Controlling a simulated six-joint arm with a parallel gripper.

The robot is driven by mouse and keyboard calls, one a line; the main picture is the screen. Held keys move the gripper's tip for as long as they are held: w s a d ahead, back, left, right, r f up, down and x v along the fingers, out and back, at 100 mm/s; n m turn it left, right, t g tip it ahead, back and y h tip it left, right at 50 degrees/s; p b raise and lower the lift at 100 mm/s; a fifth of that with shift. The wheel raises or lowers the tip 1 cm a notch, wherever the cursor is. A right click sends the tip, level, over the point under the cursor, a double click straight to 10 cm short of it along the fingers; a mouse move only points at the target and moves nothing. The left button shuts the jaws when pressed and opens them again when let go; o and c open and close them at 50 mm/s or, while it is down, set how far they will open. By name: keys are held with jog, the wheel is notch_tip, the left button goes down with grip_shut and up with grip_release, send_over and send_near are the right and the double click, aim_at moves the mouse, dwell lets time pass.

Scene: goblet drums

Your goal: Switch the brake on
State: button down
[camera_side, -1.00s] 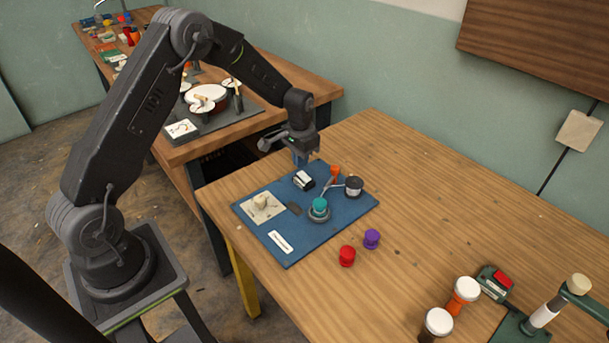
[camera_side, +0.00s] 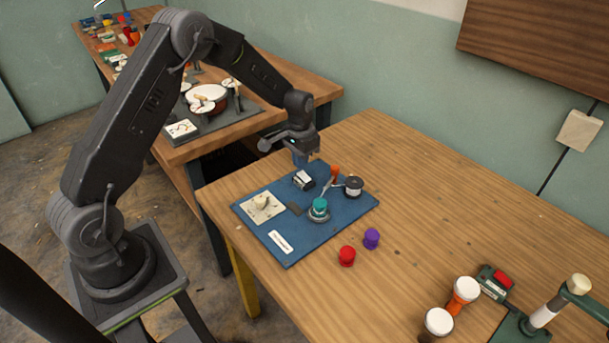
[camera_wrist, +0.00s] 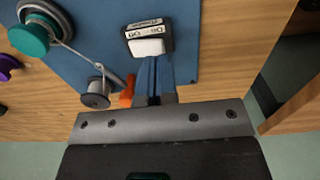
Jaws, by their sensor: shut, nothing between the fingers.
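A small black switch box (camera_side: 303,181) with a white rocker sits near the back edge of a blue board (camera_side: 288,238). In the wrist view the switch's white rocker (camera_wrist: 147,47) faces my gripper, and a white label beside it carries small text, too small to read surely. My gripper (camera_side: 303,163) is shut and empty, just at the back side of the switch. In the wrist view its blue fingers (camera_wrist: 155,62) are together, with their tips close by the rocker's near edge. I cannot tell whether they touch it, nor which way the rocker is set.
A teal knob (camera_side: 320,205) is joined by a cord to a metal spool (camera_side: 354,187). An orange piece (camera_side: 334,173) stands close beside my fingers. A cream knob on a pale plate (camera_side: 261,210) is at the board's left. Red (camera_side: 347,257) and purple (camera_side: 371,239) pieces lie off the board.

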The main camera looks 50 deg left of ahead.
aim_at(301, 172)
jog(key=shift+f, duration=1.25)
dwell(0.6)
jog(key=shift+r, duration=3.5)
